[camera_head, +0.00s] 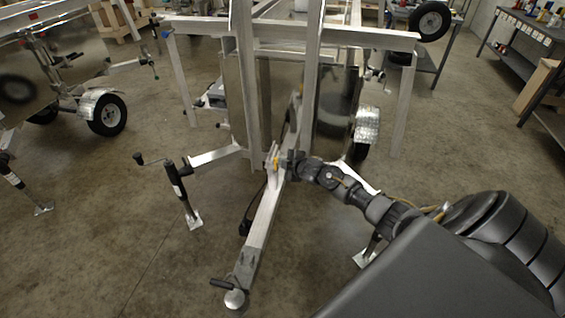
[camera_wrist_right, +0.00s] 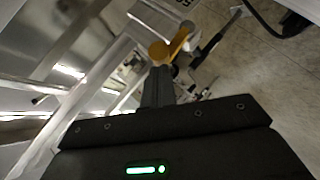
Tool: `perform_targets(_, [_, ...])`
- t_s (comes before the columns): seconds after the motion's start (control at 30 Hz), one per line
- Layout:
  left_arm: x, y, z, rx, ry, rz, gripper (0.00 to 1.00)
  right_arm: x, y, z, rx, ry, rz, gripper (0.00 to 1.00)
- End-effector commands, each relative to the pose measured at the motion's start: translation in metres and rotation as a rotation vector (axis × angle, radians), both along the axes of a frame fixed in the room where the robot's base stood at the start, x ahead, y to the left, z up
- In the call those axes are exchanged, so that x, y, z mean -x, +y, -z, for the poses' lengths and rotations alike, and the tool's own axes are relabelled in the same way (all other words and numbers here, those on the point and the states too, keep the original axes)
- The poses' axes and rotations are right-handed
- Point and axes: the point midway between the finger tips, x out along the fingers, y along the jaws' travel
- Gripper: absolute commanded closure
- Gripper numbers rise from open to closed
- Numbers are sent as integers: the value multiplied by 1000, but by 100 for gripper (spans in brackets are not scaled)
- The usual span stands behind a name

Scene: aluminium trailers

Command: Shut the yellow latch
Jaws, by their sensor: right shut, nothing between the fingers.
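The yellow latch (camera_head: 276,162) is a small piece on the upright metal part of the trailer's tongue, near the middle of the head view. In the right wrist view the latch (camera_wrist_right: 163,50) has a rounded yellow end and a narrow arm slanting up to the right. My right gripper (camera_head: 290,161) reaches in from the right and is shut and empty. Its fingertips (camera_wrist_right: 158,72) are right at the rounded end of the latch; I cannot tell whether they touch. The fingers hide part of the latch's lower side. My left gripper is not in view.
The trailer tongue (camera_head: 263,220) runs forward to a coupler (camera_head: 234,298). A jack with a crank (camera_head: 180,188) stands left of it. Upright aluminium beams (camera_head: 246,80) rise behind the latch. Another trailer wheel (camera_head: 108,115) is at the left. The floor at the lower left is clear.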

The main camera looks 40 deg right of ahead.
Motion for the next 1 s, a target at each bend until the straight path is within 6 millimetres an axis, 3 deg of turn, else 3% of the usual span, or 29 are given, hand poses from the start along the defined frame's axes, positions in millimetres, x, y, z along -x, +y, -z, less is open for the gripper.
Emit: perform_targets(1.0, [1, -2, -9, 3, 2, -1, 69, -5, -7, -7, 4, -2, -1, 100])
